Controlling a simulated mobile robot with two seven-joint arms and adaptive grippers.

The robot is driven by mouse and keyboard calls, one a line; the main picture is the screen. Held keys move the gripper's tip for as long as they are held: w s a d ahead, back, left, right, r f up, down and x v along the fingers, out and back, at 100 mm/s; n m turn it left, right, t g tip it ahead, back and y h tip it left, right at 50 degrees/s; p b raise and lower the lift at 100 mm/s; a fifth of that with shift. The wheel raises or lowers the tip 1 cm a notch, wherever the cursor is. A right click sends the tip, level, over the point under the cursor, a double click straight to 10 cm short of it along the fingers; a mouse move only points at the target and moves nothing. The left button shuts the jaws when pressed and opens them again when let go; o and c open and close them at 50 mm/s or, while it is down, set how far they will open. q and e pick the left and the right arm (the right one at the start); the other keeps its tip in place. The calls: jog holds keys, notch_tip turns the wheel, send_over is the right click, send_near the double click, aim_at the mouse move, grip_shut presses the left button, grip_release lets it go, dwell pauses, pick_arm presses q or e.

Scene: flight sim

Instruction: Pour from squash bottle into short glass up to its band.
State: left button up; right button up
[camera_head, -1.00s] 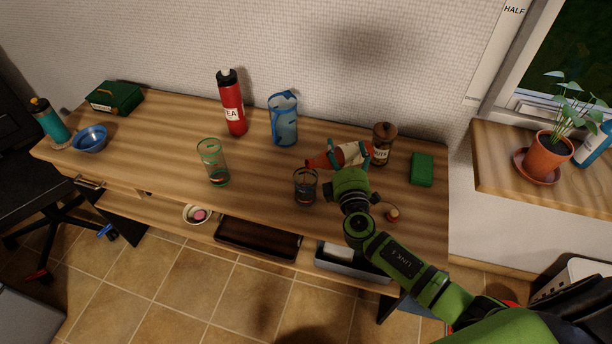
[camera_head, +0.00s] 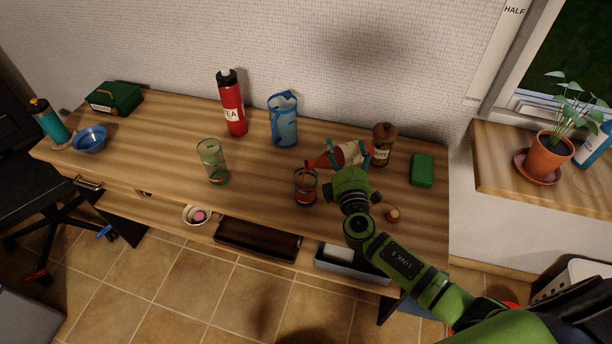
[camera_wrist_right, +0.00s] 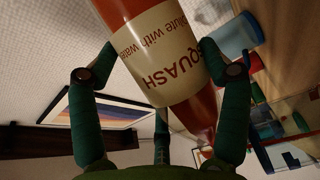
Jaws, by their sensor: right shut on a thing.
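My right gripper (camera_head: 353,167) is shut on the squash bottle (camera_head: 336,157), a red-orange bottle with a cream label. The bottle is tilted, with its neck down to the left over the short glass (camera_head: 305,192). A thin orange-red stream shows between its mouth and the glass, and red-orange liquid is in the glass. The glass stands upright on the table; I cannot make out its band clearly. In the right wrist view the bottle's label (camera_wrist_right: 160,55) reads SQUASH, between the fingers (camera_wrist_right: 150,75). My left gripper is not in view.
On the wooden table (camera_head: 260,195) are a tall green-rimmed glass (camera_head: 213,163), a blue jug (camera_head: 283,120), a red tea flask (camera_head: 231,104), a brown jar (camera_head: 382,146) and a green box (camera_head: 422,170). A small cap (camera_head: 393,215) lies near the front right.

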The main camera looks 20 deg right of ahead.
jog(key=shift+a+r, duration=0.1)
jog(key=shift+r, duration=0.15)
dwell(0.6)
